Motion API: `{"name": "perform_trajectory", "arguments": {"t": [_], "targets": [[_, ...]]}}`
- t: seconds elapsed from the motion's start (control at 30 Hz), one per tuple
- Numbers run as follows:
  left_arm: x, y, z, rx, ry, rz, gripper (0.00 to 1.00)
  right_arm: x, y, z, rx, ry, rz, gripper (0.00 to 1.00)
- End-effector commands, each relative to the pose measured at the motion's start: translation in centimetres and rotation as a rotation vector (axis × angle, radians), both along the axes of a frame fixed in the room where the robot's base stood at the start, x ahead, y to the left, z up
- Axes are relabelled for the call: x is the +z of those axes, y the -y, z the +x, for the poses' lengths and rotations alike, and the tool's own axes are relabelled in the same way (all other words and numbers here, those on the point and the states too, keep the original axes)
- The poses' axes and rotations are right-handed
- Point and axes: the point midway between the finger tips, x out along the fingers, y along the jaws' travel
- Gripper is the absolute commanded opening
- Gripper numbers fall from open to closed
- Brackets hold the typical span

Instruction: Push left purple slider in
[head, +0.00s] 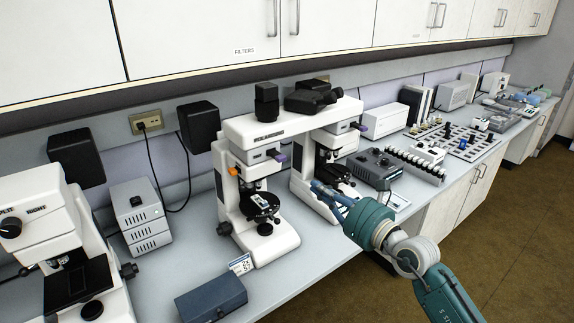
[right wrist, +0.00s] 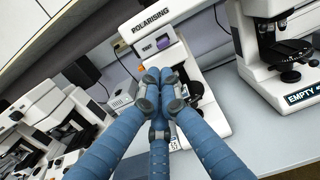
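The left purple slider (head: 282,157) sticks out at the right of the head of the left microscope stand (head: 262,235). In the right wrist view the purple slider (right wrist: 163,42) shows beyond my fingertips, below the POLARISING label. A second purple slider (head: 361,127) is on the right stand (head: 312,190). My right gripper (head: 318,187) is in front of the right stand, to the right of and lower than the left slider, apart from it. In the right wrist view its blue fingers (right wrist: 160,78) come together at the tips, with nothing seen between them. My left gripper is not in view.
A bridge with a dark binocular head (head: 313,97) joins the two stands. An orange knob (head: 234,171) is on the left stand's left side. A dark blue box (head: 211,298) lies at the bench front. A control box (head: 375,168) stands to the right.

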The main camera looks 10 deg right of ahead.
Motion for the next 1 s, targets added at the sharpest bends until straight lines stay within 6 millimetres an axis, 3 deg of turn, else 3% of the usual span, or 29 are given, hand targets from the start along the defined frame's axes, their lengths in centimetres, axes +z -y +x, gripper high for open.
{"name": "perform_trajectory", "arguments": {"t": [0.17,0.6,0.8,1.0], "targets": [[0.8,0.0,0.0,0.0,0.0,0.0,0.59,0.5,-0.8,1.8,-0.001,0.005,-0.006,0.0],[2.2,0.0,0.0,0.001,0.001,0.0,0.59,0.3,-4.4,10.1,-0.001,0.003,-0.004,0.0],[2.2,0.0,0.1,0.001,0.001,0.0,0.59,0.2,-5.4,12.1,0.0,0.003,-0.003,0.0],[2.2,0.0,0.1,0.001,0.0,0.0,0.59,0.1,-5.6,12.7,-0.001,0.004,-0.004,0.0]]}}
